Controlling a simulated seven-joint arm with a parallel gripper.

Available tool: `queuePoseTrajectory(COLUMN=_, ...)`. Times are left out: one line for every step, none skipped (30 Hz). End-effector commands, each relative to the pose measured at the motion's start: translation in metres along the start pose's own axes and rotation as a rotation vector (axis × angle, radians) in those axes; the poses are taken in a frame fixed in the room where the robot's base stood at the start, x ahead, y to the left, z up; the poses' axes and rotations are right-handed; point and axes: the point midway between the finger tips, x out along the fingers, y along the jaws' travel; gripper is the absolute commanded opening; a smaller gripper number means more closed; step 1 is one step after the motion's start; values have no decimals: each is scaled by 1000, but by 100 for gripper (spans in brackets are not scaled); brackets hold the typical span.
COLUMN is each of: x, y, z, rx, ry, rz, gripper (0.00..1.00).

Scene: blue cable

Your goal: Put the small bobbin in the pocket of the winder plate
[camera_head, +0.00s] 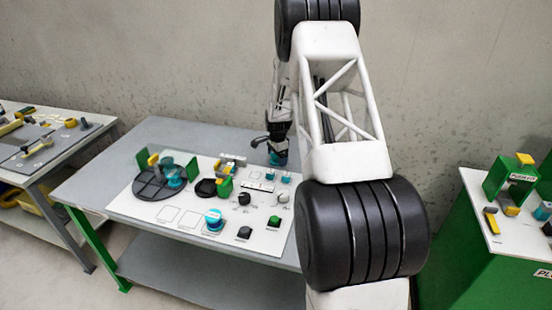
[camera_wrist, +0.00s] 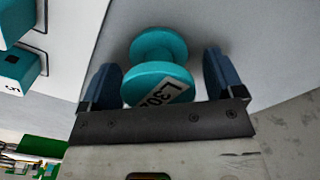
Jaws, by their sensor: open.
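A small teal bobbin with a label reading "L30" (camera_wrist: 158,82) is between the two fingers of my gripper (camera_wrist: 161,72) in the wrist view. The fingers are apart, with a visible gap on either side of the bobbin. In the head view my gripper (camera_head: 277,144) is low over the table's back right, with a teal bobbin (camera_head: 278,158) just under it. A large round black plate (camera_head: 150,190), with green and yellow blocks and teal pieces at it, lies at the left of the white board. I cannot make out a pocket in it.
The grey table (camera_head: 180,130) is clear behind the board. A green cabinet (camera_head: 475,255) stands at the right.

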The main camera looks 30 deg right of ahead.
Motion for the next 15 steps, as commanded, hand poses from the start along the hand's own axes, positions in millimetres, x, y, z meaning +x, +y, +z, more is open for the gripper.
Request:
queuePoseTrajectory(x=0, y=0, z=0, rx=0, ry=0, rz=0, gripper=87)
queuePoseTrajectory(x=0, y=0, z=0, rx=0, ry=0, rz=0, gripper=87)
queuePoseTrajectory(x=0, y=0, z=0, rx=0, ry=0, rz=0, gripper=81)
queuePoseTrajectory(x=0, y=0, z=0, rx=0, ry=0, rz=0, gripper=76)
queuePoseTrajectory(x=0, y=0, z=0, rx=0, ry=0, rz=0, gripper=72)
queuePoseTrajectory(x=0, y=0, z=0, rx=0, ry=0, rz=0, gripper=66)
queuePoseTrajectory(x=0, y=0, z=0, rx=0, ry=0, rz=0, gripper=61)
queuePoseTrajectory(x=0, y=0, z=0, rx=0, ry=0, rz=0, gripper=57)
queuePoseTrajectory(x=0, y=0, z=0, rx=0, ry=0, rz=0, gripper=50)
queuePoseTrajectory(x=0, y=0, z=0, rx=0, ry=0, rz=0, gripper=46)
queuePoseTrajectory(x=0, y=0, z=0, rx=0, ry=0, rz=0, gripper=41)
queuePoseTrajectory(x=0, y=0, z=0, rx=0, ry=0, rz=0, gripper=35)
queuePoseTrajectory(x=0, y=0, z=0, rx=0, ry=0, rz=0, gripper=34)
queuePoseTrajectory(x=0, y=0, z=0, rx=0, ry=0, rz=0, gripper=30)
queuePoseTrajectory(x=0, y=0, z=0, rx=0, ry=0, rz=0, gripper=30)
